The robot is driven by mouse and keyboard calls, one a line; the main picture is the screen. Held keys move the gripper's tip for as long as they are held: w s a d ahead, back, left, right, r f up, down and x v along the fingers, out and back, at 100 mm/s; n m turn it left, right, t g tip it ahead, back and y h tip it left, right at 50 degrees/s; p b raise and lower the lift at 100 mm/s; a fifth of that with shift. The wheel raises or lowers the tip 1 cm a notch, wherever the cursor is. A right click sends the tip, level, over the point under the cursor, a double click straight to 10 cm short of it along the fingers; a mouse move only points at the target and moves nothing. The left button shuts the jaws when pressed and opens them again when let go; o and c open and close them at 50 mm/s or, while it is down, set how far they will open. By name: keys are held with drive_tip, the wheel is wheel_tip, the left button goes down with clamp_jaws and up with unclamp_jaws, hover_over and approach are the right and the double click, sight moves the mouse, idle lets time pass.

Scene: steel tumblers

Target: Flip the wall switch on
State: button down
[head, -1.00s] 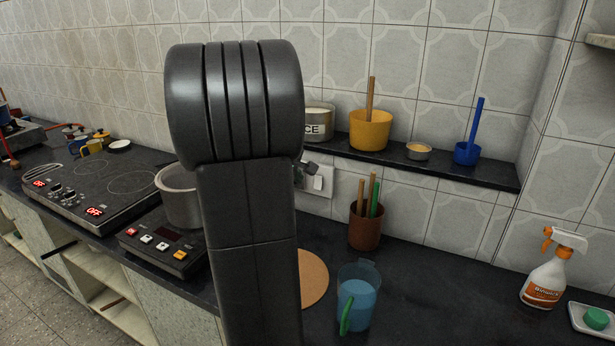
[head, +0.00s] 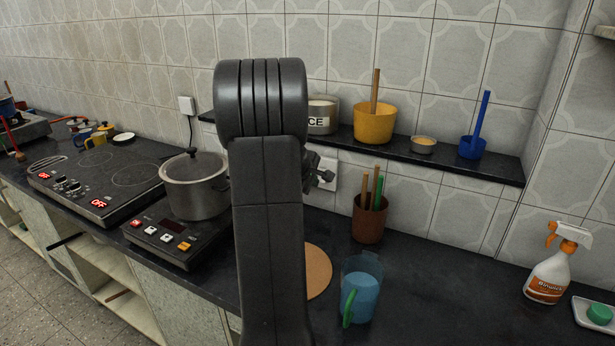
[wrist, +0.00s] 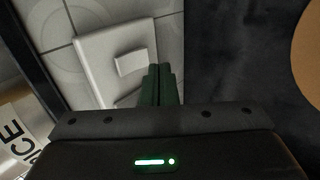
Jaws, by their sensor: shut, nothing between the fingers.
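The wall switch is a white plate (head: 328,196) on the tiled wall, below the dark shelf and partly hidden behind my gripper in the head view. The wrist view shows the plate (wrist: 94,58) with a raised white rocker (wrist: 131,62). My gripper (head: 327,175) is at the plate in the head view. In the wrist view, its dark green fingers (wrist: 159,72) are shut together and empty, just beside the rocker's lower right. I cannot tell whether they touch it. The way the rocker is tilted is unclear.
The shelf (head: 440,162) above holds a labelled tin (head: 322,118), a yellow pot (head: 374,124) and a blue cup (head: 471,148). The counter's right middle is clear.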

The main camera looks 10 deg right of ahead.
sight(321, 180)
drive_tip(key=shift+w+d+f+p, duration=0.2)
drive_tip(key=shift+w+d, duration=0.25)
drive_tip(key=shift+w, duration=0.25)
drive_tip(key=shift+w+d+f+p, duration=0.15)
drive_tip(key=shift+w+d, duration=0.3)
drive_tip(key=shift+w, duration=0.2)
drive_tip(key=shift+f+b, duration=0.15)
drive_tip(key=shift+b, duration=0.2)
drive_tip(key=b, duration=0.3)
drive_tip(key=shift+w+f+t, duration=0.1)
drive_tip(key=shift+f+t, duration=0.2)
drive_tip(key=shift+r+p, duration=0.35)
drive_tip(key=shift+p, duration=0.05)
drive_tip(key=shift+r, duration=0.1)
drive_tip(key=shift+r+p, duration=0.6)
drive_tip(key=shift+r, duration=0.15)
